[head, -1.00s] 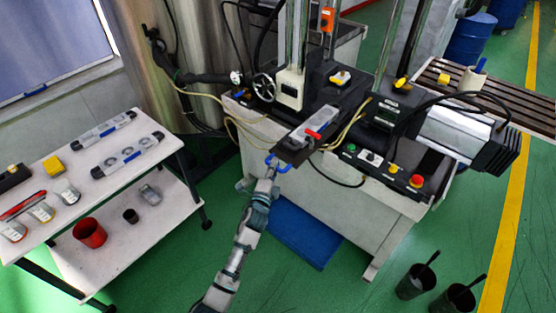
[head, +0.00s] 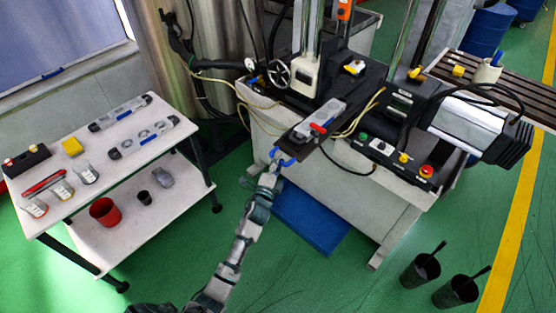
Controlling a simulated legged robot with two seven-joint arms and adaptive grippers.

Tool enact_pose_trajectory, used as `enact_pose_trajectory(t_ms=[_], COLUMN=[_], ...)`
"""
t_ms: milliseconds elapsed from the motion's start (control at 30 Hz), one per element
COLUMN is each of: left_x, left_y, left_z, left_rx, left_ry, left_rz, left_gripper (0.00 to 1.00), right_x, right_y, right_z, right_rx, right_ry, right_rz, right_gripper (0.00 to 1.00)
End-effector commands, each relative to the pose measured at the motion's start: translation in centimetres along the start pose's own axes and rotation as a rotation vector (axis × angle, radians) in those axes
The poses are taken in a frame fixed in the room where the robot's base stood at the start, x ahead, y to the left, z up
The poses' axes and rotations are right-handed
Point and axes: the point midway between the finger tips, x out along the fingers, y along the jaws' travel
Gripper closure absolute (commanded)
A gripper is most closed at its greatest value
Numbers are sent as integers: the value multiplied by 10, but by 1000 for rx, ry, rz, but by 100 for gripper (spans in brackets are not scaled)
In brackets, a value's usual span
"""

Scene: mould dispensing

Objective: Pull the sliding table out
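The dark sliding table (head: 301,150) sticks out from the front of the machine, with a grey mould (head: 322,116) and a red-handled part (head: 318,128) on top. My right gripper is not in view.
A white two-tier cart (head: 150,218) with moulds, bottles and a red cup stands on the left. A blue mat (head: 312,222) lies on the floor below the sliding table. Two dark buckets (head: 420,272) stand at the lower right.

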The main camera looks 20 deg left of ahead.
Motion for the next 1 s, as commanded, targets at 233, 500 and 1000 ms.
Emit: enact_pose_trajectory(t_ms=[233, 500, 1000], left_x=[0, -35, -116], left_y=[-5, -4, 0], left_z=[0, 0, 0], left_rx=[0, 0, -1], left_ry=[1, 2, 1], left_rz=[-9, -8, -4], left_gripper=[59, 59, 59], right_x=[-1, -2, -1], right_y=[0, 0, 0], right_z=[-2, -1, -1], right_rx=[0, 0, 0], right_ry=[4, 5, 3], right_rz=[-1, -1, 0], right_gripper=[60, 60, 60])
